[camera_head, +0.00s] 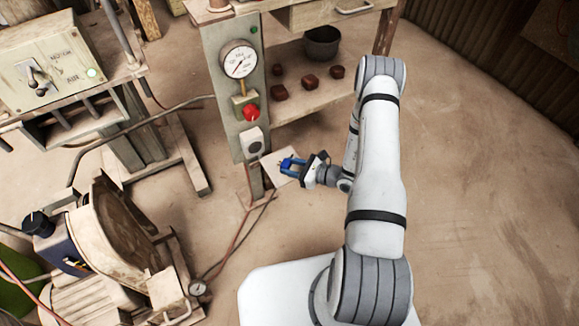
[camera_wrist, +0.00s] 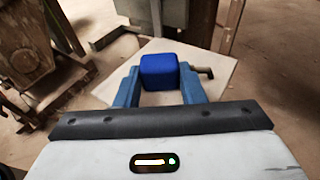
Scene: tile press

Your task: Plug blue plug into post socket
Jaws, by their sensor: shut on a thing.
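My gripper (camera_head: 287,166) is shut on a blue plug. In the wrist view the blue plug (camera_wrist: 159,70) sits between the two blue fingers of my gripper (camera_wrist: 158,86). A short brown pin or stub sticks out to the right of the right finger. The post socket (camera_head: 254,145) is a pale box with a dark round opening, low on the grey-green post (camera_head: 228,95) in the head view. The held plug is just right of and below the socket, apart from it in the picture. The plug's front end is hidden in the wrist view.
A pale square plate (camera_head: 268,183) lies at the foot of the post. Above the socket are a red button (camera_head: 251,112) and a pressure gauge (camera_head: 238,61). A shelf (camera_head: 330,95) with a pot and brown blocks stands behind. Hoses run along the floor to the left. Floor at right is clear.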

